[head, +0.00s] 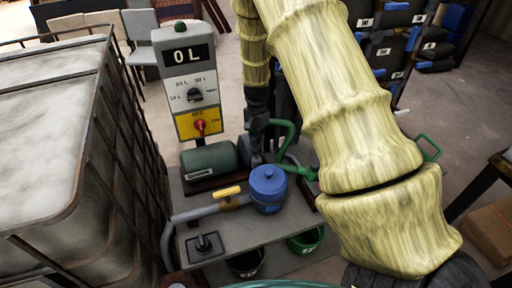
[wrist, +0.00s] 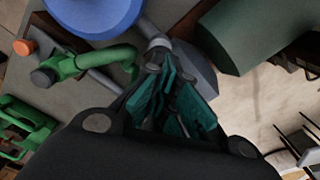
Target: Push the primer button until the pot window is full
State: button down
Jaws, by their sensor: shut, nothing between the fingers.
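A blue pot with a domed lid (head: 268,184) stands on the grey pump bench in the head view. It shows at the top of the wrist view (wrist: 95,12). I cannot make out a window on the pot or a primer button. The green pump motor (head: 210,159) lies left of the pot; in the wrist view it is at upper right (wrist: 255,32). My gripper (wrist: 172,75) is shut and empty, with teal fingers pointing towards grey pump parts between pot and motor. Whether it touches them is unclear. The head view does not clearly show my gripper.
A control post (head: 188,85) reads "0 L", with a dial and a red switch (head: 200,126). A yellow-handled valve (head: 229,191) sits on the pipe left of the pot. Green pipework (wrist: 95,62) lies near my gripper. A large caged tank (head: 60,150) blocks the left.

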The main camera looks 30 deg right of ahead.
jog(key=shift+r, duration=0.1)
notch_tip(320, 180, up, 6)
jog(key=p, duration=0.4)
dwell(0.7)
